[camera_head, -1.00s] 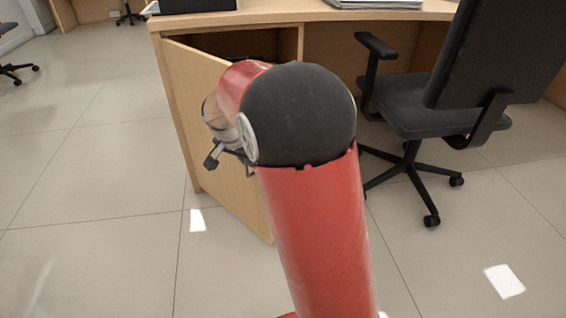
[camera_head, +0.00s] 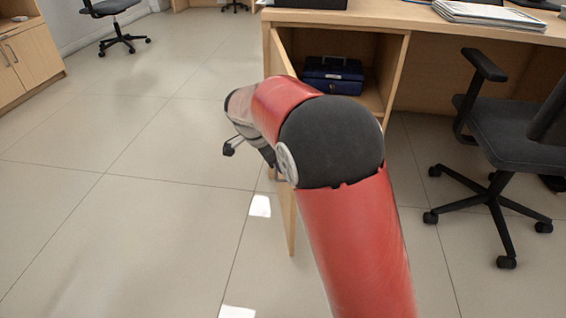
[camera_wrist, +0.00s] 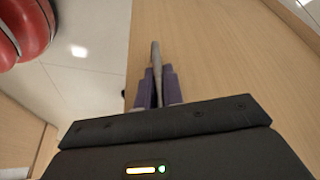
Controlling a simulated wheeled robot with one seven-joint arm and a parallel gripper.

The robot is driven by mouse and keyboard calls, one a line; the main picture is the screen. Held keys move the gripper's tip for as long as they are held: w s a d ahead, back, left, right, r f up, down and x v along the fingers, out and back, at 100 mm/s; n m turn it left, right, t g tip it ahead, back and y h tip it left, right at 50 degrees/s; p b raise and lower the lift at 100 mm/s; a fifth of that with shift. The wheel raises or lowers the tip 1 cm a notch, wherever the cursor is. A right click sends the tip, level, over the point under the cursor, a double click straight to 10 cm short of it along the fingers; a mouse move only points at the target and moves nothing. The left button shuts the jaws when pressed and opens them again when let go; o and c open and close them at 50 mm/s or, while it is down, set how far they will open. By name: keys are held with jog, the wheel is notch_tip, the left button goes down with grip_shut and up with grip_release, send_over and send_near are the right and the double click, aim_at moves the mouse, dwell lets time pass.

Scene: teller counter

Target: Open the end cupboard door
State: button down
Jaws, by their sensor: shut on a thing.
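The end cupboard door (camera_head: 291,222) is light wood and stands swung out from the cupboard, seen nearly edge-on in the head view and partly hidden by my arm. In the wrist view the door's flat face (camera_wrist: 225,60) fills the right side. My gripper (camera_wrist: 158,85) has its purple fingers shut on the grey door handle (camera_wrist: 155,55), close to the door face. In the head view my arm hides the fingers and handle. The cupboard's inside shows, with a dark blue cash box (camera_head: 333,76) on a shelf (camera_head: 371,97).
The counter top (camera_head: 400,20) runs right from above the cupboard and carries a stack of papers (camera_head: 490,14). A black office chair (camera_head: 510,140) stands at the right. The tiled floor (camera_head: 120,210) left of the door is open. Another cupboard (camera_head: 28,58) stands far left.

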jog(key=shift+s, duration=0.1)
jog(key=c, duration=1.5)
grip_release()
